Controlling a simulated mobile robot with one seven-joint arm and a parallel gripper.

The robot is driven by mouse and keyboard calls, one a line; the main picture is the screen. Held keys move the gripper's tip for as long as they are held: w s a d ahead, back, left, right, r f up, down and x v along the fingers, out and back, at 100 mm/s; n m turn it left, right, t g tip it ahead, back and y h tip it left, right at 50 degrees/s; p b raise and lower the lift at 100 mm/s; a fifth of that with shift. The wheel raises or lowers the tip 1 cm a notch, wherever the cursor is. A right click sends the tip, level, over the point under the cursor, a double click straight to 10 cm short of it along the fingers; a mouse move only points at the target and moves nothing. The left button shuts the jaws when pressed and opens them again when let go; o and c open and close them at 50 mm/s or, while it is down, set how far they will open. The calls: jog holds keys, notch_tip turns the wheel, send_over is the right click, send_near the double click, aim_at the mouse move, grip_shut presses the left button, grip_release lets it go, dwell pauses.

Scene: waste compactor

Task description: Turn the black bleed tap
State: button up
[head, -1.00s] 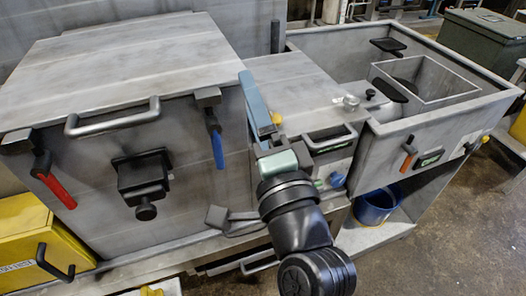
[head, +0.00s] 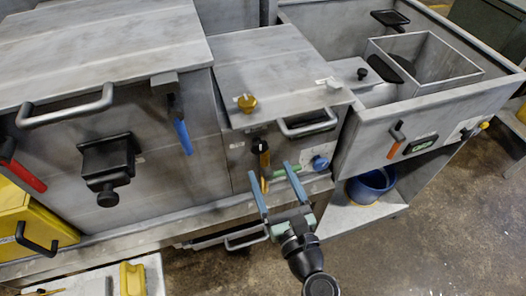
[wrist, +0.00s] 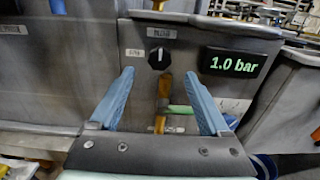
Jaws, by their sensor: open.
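My gripper (head: 271,177) is open and empty, its blue fingers pointing at the front panel of the middle unit. In the wrist view my gripper (wrist: 158,73) spans a round black knob (wrist: 158,57) with a white mark, set on the panel beyond the fingertips and apart from them. Below the knob is a brass fitting (wrist: 164,86) with a green bar (wrist: 181,110) to its right, both between the fingers. The brass fitting (head: 264,160) also shows in the head view. I cannot read which part is labelled as the bleed tap.
A display (wrist: 233,63) reads 1.0 bar, right of the knob. A bar handle (head: 307,124) juts out above the panel, and a yellow knob (head: 246,103) stands on the lid. A blue round part (head: 320,163) is on the panel's right. A blue bucket (head: 370,185) sits lower right.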

aim_at(261, 150)
jog(key=x, duration=0.6)
grip_shut()
dwell(0.4)
